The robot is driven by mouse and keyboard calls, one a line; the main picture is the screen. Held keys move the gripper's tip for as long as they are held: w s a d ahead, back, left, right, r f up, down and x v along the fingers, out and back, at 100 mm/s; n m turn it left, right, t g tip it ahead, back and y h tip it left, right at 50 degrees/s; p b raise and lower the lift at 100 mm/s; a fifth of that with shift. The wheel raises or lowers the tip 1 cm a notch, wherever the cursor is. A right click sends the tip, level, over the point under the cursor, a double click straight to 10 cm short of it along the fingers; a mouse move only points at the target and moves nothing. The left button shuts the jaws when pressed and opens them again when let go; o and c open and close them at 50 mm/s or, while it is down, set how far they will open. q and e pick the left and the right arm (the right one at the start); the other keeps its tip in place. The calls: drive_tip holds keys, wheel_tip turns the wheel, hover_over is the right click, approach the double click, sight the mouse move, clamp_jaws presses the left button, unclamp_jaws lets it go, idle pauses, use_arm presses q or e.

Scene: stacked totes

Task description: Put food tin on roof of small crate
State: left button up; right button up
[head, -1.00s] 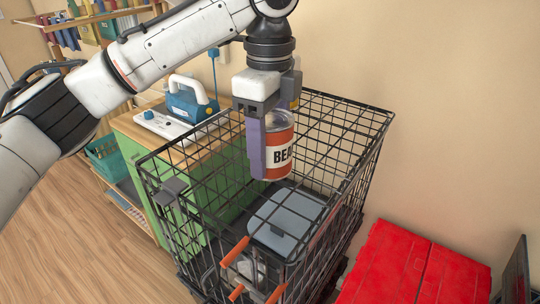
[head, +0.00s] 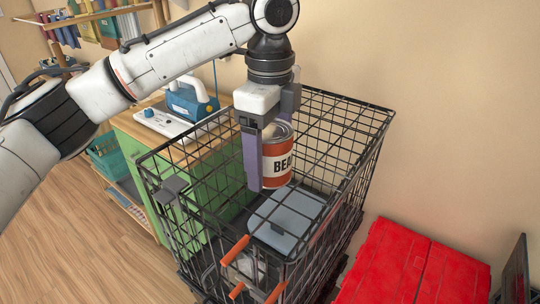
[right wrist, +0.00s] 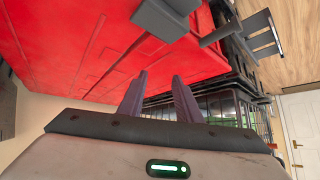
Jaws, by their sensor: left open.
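The food tin (head: 279,163), with an orange and white "BEANS"-like label partly hidden, is upright over the black wire crate (head: 341,125). No crate wires cross in front of it, and it appears to stand on the wire roof; contact under its base is not clear. My left gripper (head: 268,160) points down with its purple fingers around the tin, jaws open. The near finger covers the tin's left side. A blue-grey lidded box (head: 287,221) shows inside the wire crate, below the tin. My right gripper (right wrist: 159,76) has its fingers apart with nothing between them.
A green cabinet (head: 130,150) with a wooden top holds a blue device (head: 192,103) behind the crate at left. Red totes (head: 410,265) stand at lower right; red also fills much of the right wrist view. Wooden floor lies clear at left.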

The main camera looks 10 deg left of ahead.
use_arm(q)
wheel_tip(320, 180, up, 12)
idle(0.4)
